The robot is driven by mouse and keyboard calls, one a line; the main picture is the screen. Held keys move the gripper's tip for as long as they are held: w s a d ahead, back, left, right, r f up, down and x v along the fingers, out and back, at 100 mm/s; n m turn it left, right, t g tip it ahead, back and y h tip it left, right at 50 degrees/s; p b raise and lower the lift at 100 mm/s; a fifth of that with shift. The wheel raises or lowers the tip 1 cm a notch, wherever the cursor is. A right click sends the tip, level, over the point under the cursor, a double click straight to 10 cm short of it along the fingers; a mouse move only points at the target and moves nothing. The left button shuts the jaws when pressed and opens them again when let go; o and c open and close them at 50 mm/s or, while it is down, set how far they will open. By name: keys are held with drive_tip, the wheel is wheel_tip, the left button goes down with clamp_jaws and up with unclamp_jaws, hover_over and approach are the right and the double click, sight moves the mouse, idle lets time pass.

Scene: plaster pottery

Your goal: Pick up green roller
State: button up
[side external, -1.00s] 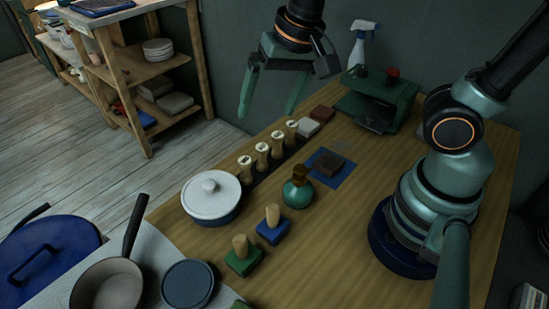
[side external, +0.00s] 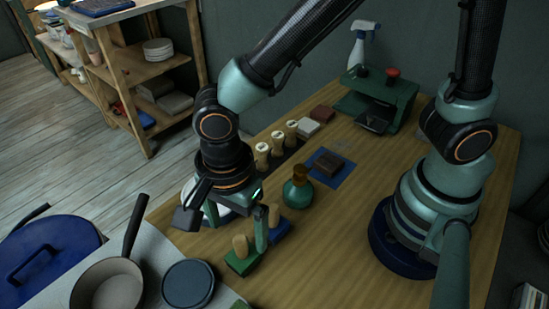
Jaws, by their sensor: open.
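The green roller (side external: 243,265) stands upright at the table's near edge, a green block with a wooden knob handle on top. A matching blue one (side external: 280,234) stands just behind it to the right, partly hidden by a finger. My gripper (side external: 225,228) points down with its jaws open and nothing held. It is close above and behind the green roller in the picture. One finger is left of the roller's handle, the other just right of it, between the two handles. I cannot tell whether a finger touches either handle.
The white lidded pot (side external: 221,218) is mostly hidden behind my gripper. A green bottle (side external: 298,190) stands right of it. A pan (side external: 107,285) and a dark round lid (side external: 188,284) lie front left.

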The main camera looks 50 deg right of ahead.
sight(241, 255)
drive_tip(key=shift+w+f, duration=0.1)
drive_tip(key=shift+f, duration=4.55)
drive_tip(key=c, duration=1.5)
